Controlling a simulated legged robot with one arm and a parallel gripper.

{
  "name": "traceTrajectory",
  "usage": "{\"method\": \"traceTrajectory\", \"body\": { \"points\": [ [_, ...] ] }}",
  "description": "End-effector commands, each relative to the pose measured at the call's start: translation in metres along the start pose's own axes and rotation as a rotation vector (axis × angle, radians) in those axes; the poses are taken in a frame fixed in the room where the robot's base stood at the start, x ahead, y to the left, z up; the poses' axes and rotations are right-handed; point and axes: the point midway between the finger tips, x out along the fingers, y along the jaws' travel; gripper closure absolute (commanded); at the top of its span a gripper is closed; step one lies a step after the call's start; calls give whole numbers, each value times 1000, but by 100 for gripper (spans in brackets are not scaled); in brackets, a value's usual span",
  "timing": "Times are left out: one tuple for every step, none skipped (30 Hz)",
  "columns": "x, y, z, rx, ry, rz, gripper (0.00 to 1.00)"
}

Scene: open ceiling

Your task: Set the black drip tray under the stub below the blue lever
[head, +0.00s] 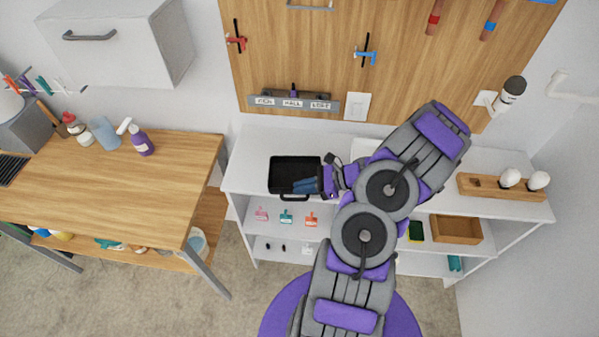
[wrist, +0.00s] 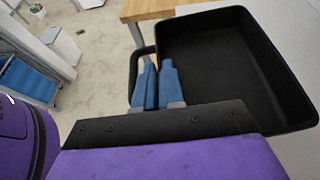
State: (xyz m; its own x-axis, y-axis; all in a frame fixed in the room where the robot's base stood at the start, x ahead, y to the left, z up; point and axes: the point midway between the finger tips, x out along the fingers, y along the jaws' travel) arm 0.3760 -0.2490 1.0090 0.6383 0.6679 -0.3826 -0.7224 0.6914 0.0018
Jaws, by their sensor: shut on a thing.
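The black drip tray (head: 283,176) is a rectangular open pan, apparently empty, at the left part of the white shelf top. In the wrist view the tray (wrist: 225,60) fills the upper right, with a loop handle (wrist: 133,72) at its left side. My gripper (head: 305,186) reaches in from the right. Its blue fingers (wrist: 156,85) are shut at the tray's edge beside the handle; the exact contact is hidden. A blue lever-like fitting (head: 366,55) with a black bar is on the wooden wall panel. I cannot make out a stub below it; my arm covers part of the shelf there.
The white shelf unit (head: 250,140) also bears a wooden holder (head: 480,187) with white bulbs at right. A wooden table (head: 90,190) with bottles stands to the left, with a gap between. A labelled rack (head: 292,103) and a red fitting (head: 236,41) are on the panel.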

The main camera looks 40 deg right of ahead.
Motion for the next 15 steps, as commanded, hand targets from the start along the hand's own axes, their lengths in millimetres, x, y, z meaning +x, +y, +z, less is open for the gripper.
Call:
{"method": "traceTrajectory", "body": {
  "points": [
    [-3,11,1,4,-3,-3,100],
    [-4,17,2,2,-4,-3,100],
    [-7,25,1,3,-4,-4,100],
    [-8,31,2,3,-5,-3,100],
    [-9,36,2,4,-5,-3,100],
    [-10,41,2,2,-4,-3,100],
    [-11,45,1,2,-2,-4,100],
    [-12,48,1,2,0,-4,100],
    [-13,52,0,1,0,-4,100],
    [-14,55,1,0,0,-3,100],
    [-14,57,1,0,0,-2,100],
    [-14,60,1,0,-1,-2,100],
    [-15,61,1,1,-2,-2,100],
    [-15,63,1,1,-2,-1,100],
    [-15,64,1,0,-2,-1,100]
  ]
}}
